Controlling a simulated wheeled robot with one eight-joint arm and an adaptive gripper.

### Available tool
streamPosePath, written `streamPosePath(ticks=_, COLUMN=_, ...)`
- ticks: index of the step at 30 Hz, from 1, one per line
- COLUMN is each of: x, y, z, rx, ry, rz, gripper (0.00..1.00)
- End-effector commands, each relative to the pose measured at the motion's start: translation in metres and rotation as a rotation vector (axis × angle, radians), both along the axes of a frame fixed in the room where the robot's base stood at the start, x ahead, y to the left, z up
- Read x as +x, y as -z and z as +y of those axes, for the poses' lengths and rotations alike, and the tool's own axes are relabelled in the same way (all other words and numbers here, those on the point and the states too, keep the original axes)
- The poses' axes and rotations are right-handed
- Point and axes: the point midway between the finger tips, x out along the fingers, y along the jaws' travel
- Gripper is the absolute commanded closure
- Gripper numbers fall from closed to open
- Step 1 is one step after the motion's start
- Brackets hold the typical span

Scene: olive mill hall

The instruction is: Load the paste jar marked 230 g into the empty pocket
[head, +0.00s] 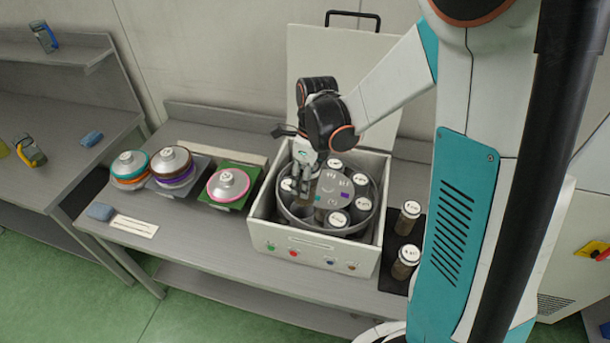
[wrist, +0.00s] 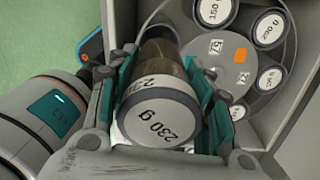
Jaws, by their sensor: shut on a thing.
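The paste jar marked 230 g (wrist: 158,118) has a white lid and a dark body, and sits between the fingers of my gripper (wrist: 165,95). In the head view my gripper (head: 303,188) is shut over the left part of the round grey rotor (head: 331,190). The held jar is mostly hidden there by the fingers. Several white-lidded jars stand around the rotor; one in the wrist view reads 150 g (wrist: 214,10). The held jar's lower end is hidden, so I cannot tell whether it is in a pocket. The empty pocket is not clearly visible.
The white machine box (head: 312,246) has its lid (head: 335,75) raised behind. Two jars (head: 410,212) (head: 406,262) stand on a black mat right of it.

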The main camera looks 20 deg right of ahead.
Motion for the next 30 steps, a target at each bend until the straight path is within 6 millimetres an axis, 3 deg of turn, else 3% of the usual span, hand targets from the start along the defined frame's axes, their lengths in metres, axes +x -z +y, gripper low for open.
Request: streamPosePath(ticks=30, x=-0.001, y=0.065, z=0.006, rx=0.0, ry=0.0, rz=0.0, gripper=0.84)
